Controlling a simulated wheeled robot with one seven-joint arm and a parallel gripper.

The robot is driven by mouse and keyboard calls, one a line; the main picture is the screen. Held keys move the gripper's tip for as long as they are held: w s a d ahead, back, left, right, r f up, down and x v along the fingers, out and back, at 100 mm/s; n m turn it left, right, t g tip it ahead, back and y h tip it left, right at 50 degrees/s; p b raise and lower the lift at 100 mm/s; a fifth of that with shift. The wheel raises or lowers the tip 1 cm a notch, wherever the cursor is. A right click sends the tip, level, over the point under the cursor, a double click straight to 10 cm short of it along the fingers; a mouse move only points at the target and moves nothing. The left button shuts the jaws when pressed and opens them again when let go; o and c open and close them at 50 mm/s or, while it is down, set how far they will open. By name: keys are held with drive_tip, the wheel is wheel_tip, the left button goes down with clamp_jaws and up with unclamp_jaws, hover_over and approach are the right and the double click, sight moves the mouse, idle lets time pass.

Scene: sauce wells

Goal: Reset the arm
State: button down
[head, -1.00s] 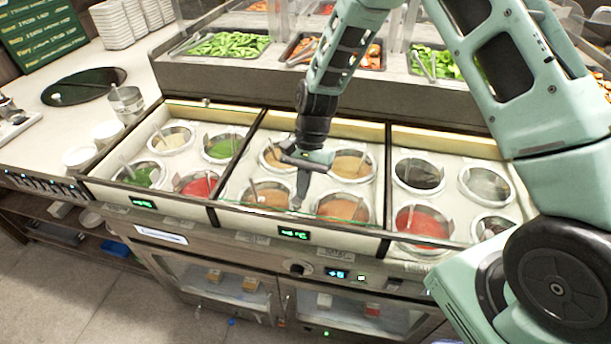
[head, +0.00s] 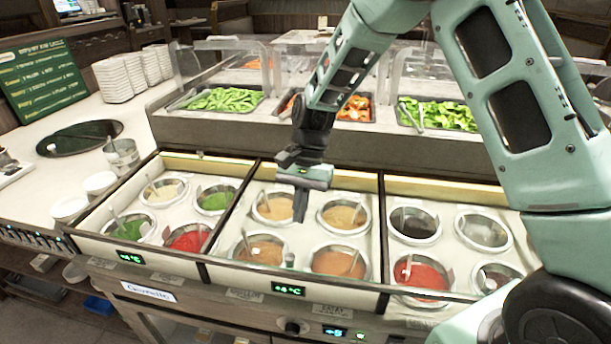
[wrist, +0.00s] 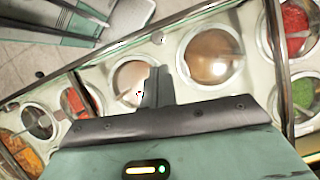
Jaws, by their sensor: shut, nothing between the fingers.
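My gripper (head: 299,207) hangs from my green arm over the middle section of the sauce counter in the head view. Its fingers are shut and empty, pointing down between the sauce wells. In the wrist view my gripper (wrist: 157,84) shows its closed fingers over the pale counter surface beside a round well of brown sauce (wrist: 127,78). Around it in the head view are wells of tan sauce (head: 343,214) and orange-brown sauce (head: 338,262).
The left section has wells of green sauce (head: 214,201) and red sauce (head: 189,239). The right section has a dark well (head: 414,224) and a red one (head: 420,276). Clear guards and vegetable trays (head: 222,99) stand behind. Stacked white dishes (head: 122,80) stand back left.

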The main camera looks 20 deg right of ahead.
drive_tip(key=v, duration=0.9)
drive_tip(key=s+a+r+n+t+h, duration=0.1)
drive_tip(key=s+a+n, duration=0.3)
drive_tip(key=s, duration=0.2)
drive_tip(key=s+a+r+n, duration=0.1)
drive_tip(key=s+a+n, duration=0.25)
drive_tip(key=s, duration=0.25)
drive_tip(key=s+n+t+h, duration=0.1)
drive_tip(key=s+n+t, duration=0.1)
drive_tip(key=s+n, duration=0.7)
drive_tip(key=shift+s+a+f+t+h+b, duration=0.3)
drive_tip(key=shift+s+f+b, duration=0.15)
drive_tip(key=shift+s, duration=3)
drive_tip(key=shift+r, duration=0.1)
